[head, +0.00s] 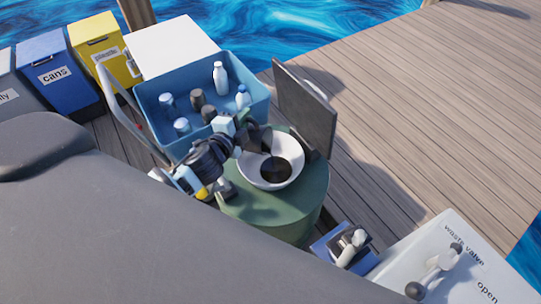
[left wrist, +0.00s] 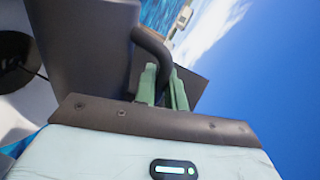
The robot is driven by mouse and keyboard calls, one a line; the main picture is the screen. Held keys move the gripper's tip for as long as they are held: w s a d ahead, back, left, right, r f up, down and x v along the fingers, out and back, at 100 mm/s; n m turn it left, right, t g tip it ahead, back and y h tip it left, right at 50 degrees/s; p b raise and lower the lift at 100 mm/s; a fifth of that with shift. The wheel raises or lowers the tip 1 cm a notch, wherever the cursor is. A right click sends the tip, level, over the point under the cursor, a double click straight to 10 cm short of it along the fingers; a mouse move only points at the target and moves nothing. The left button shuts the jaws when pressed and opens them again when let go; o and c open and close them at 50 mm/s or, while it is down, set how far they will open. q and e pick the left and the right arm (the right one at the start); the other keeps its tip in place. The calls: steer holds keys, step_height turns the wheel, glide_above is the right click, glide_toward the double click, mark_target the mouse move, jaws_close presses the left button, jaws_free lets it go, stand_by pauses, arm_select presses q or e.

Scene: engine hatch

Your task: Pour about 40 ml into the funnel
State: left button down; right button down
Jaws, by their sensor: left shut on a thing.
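The white funnel (head: 289,150) sits on top of a round green drum (head: 300,212) in the head view, with a dark round centre. I cannot tell whether that is its opening or liquid. My left gripper (head: 239,137) is at the funnel's upper left edge, shut on a dark jug (head: 259,137) held over the rim. In the left wrist view the green fingers (left wrist: 164,88) close around the jug's curved handle (left wrist: 152,45); its dark body (left wrist: 88,50) is left of them. The funnel's white wall (left wrist: 30,92) shows behind. No stream is visible. My right gripper is not in view.
A dark upright panel (head: 305,108) stands just behind the funnel. A blue crate (head: 165,92) of bottles is at the left, near several bins (head: 60,75). A white waste-valve box (head: 440,262) and a small blue-based object (head: 350,247) are at lower right. The right decking is clear.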

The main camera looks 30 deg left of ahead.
arm_select(q)
steer(key=shift+d, duration=0.1)
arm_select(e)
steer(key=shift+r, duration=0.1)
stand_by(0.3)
